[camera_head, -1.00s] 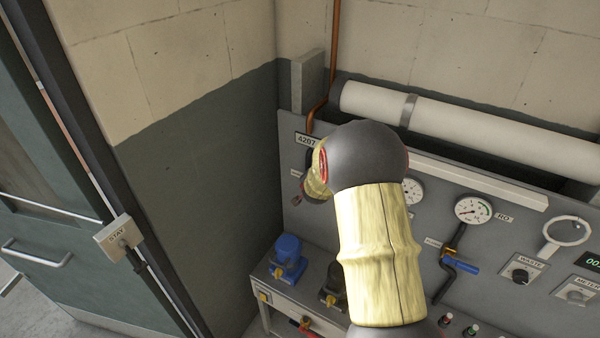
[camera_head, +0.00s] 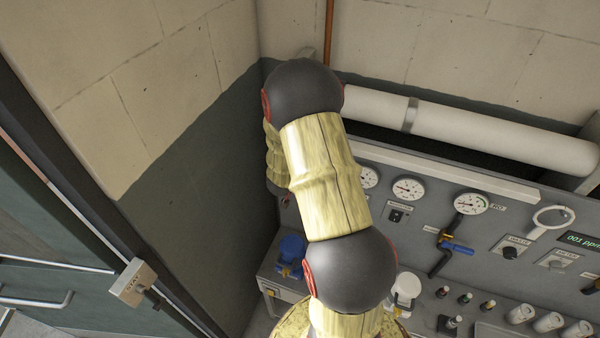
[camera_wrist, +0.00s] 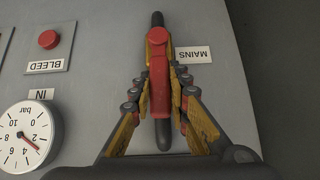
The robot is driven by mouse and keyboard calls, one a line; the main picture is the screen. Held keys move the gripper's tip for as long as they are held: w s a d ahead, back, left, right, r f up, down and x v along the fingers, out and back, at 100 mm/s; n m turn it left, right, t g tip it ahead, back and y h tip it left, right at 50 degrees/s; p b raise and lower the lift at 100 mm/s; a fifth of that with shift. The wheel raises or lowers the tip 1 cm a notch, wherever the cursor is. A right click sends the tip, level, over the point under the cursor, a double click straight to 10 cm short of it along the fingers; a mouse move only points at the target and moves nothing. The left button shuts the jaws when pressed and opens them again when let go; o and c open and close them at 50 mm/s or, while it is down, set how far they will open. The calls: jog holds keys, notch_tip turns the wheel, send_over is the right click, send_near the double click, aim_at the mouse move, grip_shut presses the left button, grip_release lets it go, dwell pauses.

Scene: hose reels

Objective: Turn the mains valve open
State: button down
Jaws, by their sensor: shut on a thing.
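The mains valve's red lever (camera_wrist: 160,88) is in the middle of the wrist view, beside the upside-down MAINS label (camera_wrist: 193,55). It lies roughly in line with the short dark pipe (camera_wrist: 157,20) that shows above and below it. My gripper (camera_wrist: 161,75) is shut on the red lever, with one yellow-and-black finger on each side. In the head view my arm covers the mains valve and my gripper.
In the wrist view a red BLEED button (camera_wrist: 48,39) and an IN gauge (camera_wrist: 28,137) sit left of the valve. In the head view a blue-handled valve (camera_head: 457,249), gauges and a white cylinder (camera_head: 470,128) are right of my arm.

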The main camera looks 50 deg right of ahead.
jog(key=shift+w+f, duration=0.1)
dwell(0.4)
jog(key=c, duration=1.7)
grip_release()
jog(key=v, duration=1.2)
jog(key=shift+w+a, duration=0.1)
